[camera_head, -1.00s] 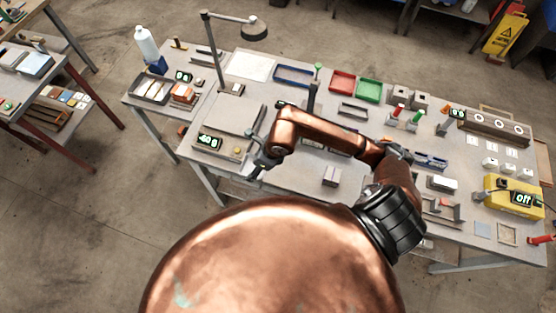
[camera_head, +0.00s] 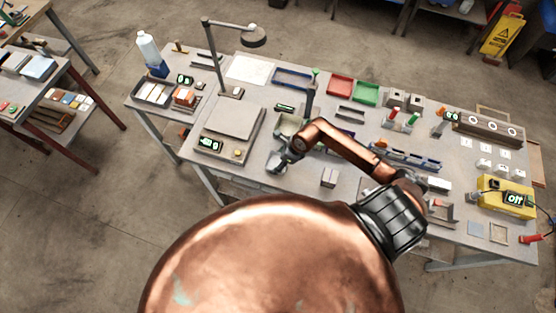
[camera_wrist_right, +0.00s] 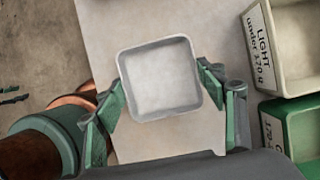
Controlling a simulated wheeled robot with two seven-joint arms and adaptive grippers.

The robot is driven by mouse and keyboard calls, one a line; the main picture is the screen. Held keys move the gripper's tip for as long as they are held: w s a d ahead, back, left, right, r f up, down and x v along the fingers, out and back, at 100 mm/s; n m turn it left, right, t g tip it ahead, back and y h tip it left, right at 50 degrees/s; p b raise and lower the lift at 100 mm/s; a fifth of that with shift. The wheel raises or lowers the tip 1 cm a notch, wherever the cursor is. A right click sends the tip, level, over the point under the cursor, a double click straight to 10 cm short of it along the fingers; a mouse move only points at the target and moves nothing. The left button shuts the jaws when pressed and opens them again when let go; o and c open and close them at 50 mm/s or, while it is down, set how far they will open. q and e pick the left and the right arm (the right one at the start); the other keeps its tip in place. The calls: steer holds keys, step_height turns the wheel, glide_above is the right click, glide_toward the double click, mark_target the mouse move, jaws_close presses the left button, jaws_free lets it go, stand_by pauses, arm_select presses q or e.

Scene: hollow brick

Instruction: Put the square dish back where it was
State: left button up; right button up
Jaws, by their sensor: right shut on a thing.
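The square dish (camera_wrist_right: 160,80) is pale grey, with a raised rim and an empty inside. In the right wrist view it sits between the green fingers of my right gripper (camera_wrist_right: 162,95), which is shut on it. In the head view my right gripper (camera_head: 280,158) is at the table's front part, just right of the scale (camera_head: 235,118). The dish is small and partly hidden there. I cannot tell whether it touches the table. My left gripper is not in view.
In the right wrist view a bin labelled LIGHT (camera_wrist_right: 290,40) and a green bin (camera_wrist_right: 295,120) stand to the right of the dish. A lamp (camera_head: 215,60) stands behind the scale. A small box (camera_head: 328,177) is right of the gripper.

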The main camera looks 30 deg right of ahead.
steer(key=shift+f, duration=0.2)
steer(key=o, duration=1.2)
steer(key=shift+c, duration=0.2)
steer(key=shift+r, duration=0.2)
steer(key=b+v, duration=0.1)
steer(key=v, duration=1)
steer(key=shift+s+r, duration=0.2)
steer(key=shift+r, duration=0.1)
steer(key=shift+d, duration=0.15)
